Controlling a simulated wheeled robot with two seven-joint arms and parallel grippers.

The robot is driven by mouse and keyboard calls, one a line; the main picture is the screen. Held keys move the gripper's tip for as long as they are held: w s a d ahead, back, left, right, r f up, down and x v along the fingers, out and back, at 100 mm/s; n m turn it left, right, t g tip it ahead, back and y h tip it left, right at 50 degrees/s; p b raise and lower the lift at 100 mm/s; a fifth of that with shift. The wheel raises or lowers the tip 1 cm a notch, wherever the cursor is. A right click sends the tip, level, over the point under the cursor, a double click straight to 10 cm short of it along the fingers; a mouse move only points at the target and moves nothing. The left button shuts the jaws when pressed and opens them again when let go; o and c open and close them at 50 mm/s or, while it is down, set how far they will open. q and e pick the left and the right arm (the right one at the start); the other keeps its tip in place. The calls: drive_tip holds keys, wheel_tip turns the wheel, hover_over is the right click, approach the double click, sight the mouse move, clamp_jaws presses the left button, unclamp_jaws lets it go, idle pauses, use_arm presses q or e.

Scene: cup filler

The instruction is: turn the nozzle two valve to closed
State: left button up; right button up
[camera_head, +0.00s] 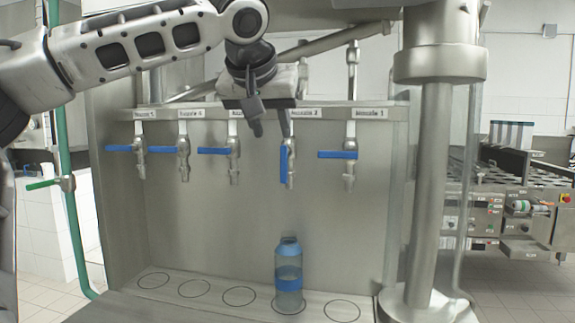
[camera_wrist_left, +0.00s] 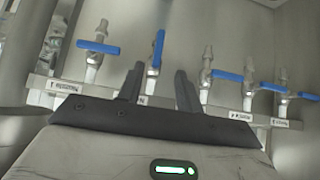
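The nozzle two valve has a blue handle (camera_head: 284,166) that points straight down along its metal tap, second from the right. In the left wrist view, which is upside down, the same handle (camera_wrist_left: 158,48) stands upright beyond and between my fingertips. My left gripper (camera_head: 272,130) is open, with its fingers pointing down just above and left of the nozzle two valve. It also shows open and empty in the left wrist view (camera_wrist_left: 160,71). The fingers appear apart from the handle. My right gripper is not in view.
Nozzle one's blue handle (camera_head: 338,155) and nozzle three's blue handle (camera_head: 219,151) lie horizontal on either side. Further nozzles to the left are also horizontal. A thick metal column (camera_head: 430,190) stands at right.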

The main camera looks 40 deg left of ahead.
sight(283, 164)
use_arm(q)
drive_tip(key=p+x, duration=0.1)
drive_tip(key=x, duration=1.1)
drive_tip(key=shift+w+f, duration=0.15)
drive_tip(key=shift+w, duration=0.15)
clamp_jaws()
